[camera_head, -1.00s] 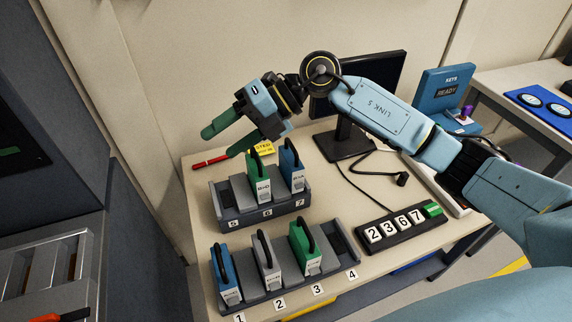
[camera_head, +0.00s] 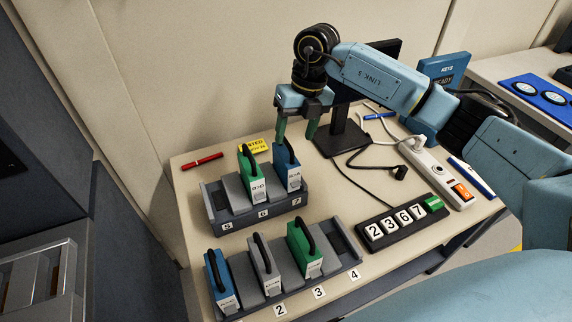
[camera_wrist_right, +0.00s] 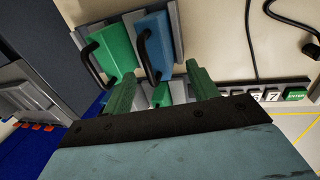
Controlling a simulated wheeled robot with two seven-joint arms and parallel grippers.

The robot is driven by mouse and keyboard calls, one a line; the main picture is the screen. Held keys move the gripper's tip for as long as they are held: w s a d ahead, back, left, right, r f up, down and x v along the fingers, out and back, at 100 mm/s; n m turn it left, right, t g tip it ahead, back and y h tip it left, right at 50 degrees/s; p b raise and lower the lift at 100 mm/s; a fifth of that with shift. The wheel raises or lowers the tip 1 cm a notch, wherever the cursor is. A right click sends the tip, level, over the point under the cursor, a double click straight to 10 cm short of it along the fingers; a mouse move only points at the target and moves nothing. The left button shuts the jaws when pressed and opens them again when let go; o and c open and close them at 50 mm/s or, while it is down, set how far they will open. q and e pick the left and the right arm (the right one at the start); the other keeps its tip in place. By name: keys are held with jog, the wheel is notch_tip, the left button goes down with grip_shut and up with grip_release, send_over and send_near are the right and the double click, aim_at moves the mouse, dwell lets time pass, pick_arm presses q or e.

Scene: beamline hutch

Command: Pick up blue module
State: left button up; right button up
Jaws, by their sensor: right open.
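One blue module (camera_head: 286,168) with a black handle stands in slot 7 of the rear rack (camera_head: 228,222). Another blue module (camera_head: 221,284) stands at the left end of the front rack (camera_head: 350,262). My right gripper (camera_head: 296,131) points down with its green fingers apart and empty. In the head view it appears just above and right of the slot 7 module, not touching it. In the right wrist view a blue module (camera_wrist_right: 153,45) lies beyond the open fingers (camera_wrist_right: 160,88), beside a green module (camera_wrist_right: 113,50). My left gripper is not in view.
A green module (camera_head: 252,178) stands in slot 6. Grey (camera_head: 265,265) and green (camera_head: 304,252) modules stand in the front rack, with slot 4 empty. A monitor (camera_head: 345,135), keypad (camera_head: 398,224), power strip (camera_head: 440,175) and red pen (camera_head: 202,161) are on the table.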

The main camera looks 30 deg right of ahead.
aim_at(286, 152)
jog(key=f, duration=0.1)
jog(key=a+f, duration=0.1)
jog(key=f, duration=0.1)
jog(key=w+f, duration=0.1)
jog(key=f, duration=0.1)
jog(key=shift+a+f, duration=0.15)
jog(key=shift+a, duration=0.15)
jog(key=c, duration=1.2)
jog(key=shift+o, duration=0.2)
notch_tip(286, 152, up, 10)
jog(key=shift+r, duration=0.1)
jog(key=shift+c, duration=0.6)
